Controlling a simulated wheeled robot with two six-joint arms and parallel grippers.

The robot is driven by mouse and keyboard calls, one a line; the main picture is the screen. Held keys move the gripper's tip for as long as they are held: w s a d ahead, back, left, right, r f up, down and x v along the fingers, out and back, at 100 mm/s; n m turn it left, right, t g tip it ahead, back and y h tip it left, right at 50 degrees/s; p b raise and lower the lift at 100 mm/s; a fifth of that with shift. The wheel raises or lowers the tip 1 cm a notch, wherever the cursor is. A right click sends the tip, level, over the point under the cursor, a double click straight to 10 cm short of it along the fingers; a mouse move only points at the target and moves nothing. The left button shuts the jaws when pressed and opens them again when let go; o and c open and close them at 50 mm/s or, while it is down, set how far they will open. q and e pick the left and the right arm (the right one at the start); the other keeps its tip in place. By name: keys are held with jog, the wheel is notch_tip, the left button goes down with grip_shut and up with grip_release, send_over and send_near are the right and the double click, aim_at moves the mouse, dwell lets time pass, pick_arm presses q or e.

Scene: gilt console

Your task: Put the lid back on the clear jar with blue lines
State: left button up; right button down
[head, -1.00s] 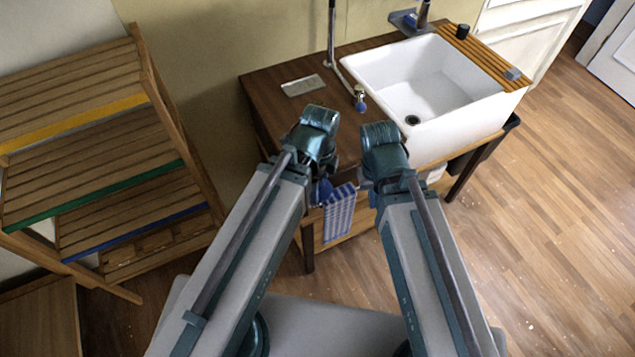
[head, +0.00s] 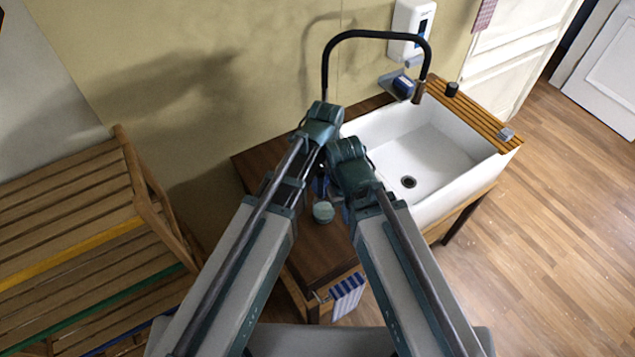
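A small round pale-green thing (head: 323,211), possibly the lid or a lidded container, shows on or just above the dark wooden counter between my forearms. I cannot tell whether it is held. My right gripper (head: 338,190) is close to it, mostly hidden under its own wrist; whether it is open or shut does not show. My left gripper is hidden behind its wrist and forearm, near a dark blue patch between the arms that I cannot identify. I cannot make out the clear jar with blue lines; the arms cover that part of the counter.
The dark wooden counter (head: 318,248) holds a white sink (head: 440,160) on the right. A black tap (head: 375,35) arches above it. A slatted board with a dark cup (head: 452,89) lies along the sink's far edge. A striped towel (head: 347,293) hangs in front. A slatted shelf (head: 70,205) stands left.

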pick_arm(q)
jog(key=shift+w, duration=0.1)
jog(key=shift+f, duration=0.15)
notch_tip(320, 180, down, 6)
jog(key=b, duration=0.6)
jog(key=shift+f+b, duration=0.2)
jog(key=shift+b, duration=0.2)
dwell(1.6)
jog(key=o, duration=1.1)
jog(key=shift+r, duration=0.1)
